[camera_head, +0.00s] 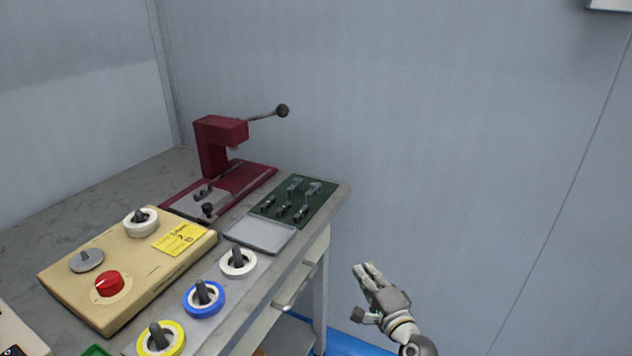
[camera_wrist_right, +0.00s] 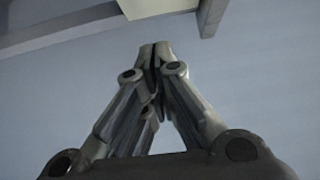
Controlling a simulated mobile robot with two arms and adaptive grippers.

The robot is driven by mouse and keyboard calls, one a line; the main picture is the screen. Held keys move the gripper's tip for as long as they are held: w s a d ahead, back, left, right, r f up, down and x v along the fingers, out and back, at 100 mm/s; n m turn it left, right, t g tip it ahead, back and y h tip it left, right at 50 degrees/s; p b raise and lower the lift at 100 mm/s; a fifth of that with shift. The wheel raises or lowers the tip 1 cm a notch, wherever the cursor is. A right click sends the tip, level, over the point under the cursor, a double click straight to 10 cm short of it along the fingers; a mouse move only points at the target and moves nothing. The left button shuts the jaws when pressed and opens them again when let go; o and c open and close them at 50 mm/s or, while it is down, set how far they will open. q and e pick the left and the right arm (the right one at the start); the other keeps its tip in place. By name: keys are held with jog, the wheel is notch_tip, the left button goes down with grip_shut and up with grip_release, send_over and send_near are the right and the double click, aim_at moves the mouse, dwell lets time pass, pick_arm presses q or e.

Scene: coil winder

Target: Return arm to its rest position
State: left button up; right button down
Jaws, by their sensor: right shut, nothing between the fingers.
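My right gripper (camera_head: 364,271) is in the head view at the lower right, beyond the right edge of the bench. Its fingers point up and to the left, and it touches nothing. In the right wrist view the right gripper (camera_wrist_right: 154,50) has its fingertips together with nothing between them. My left gripper is not in either view.
The space right of my gripper is clear.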

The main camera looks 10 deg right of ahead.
jog(key=s+a+f+n+g, duration=0.1)
jog(key=s+f+n+g, duration=0.45)
jog(key=s+f, duration=0.75)
jog(key=s+a+f+n+g, duration=0.2)
jog(key=s+f+n+g, duration=0.6)
jog(key=f, duration=1)
jog(key=s+d+f+n+g+h, duration=0.15)
jog(key=s+f, duration=0.25)
jog(key=s, duration=0.6)
jog(key=s+d+f+n+h, duration=0.25)
jog(key=s+f, duration=0.25)
jog(key=s, duration=0.4)
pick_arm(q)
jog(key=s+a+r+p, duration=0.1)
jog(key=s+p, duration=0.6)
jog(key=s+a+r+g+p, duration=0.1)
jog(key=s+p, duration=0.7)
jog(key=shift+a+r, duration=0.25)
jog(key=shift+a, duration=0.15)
pick_arm(e)
jog(key=s+d+r, duration=0.1)
jog(key=s, duration=0.7)
jog(key=s+d+r+g, duration=0.1)
jog(key=s, duration=0.6)
jog(key=shift+s+d+r+g+y, duration=0.3)
jog(key=shift+s+d, duration=0.05)
jog(key=shift+d, duration=0.05)
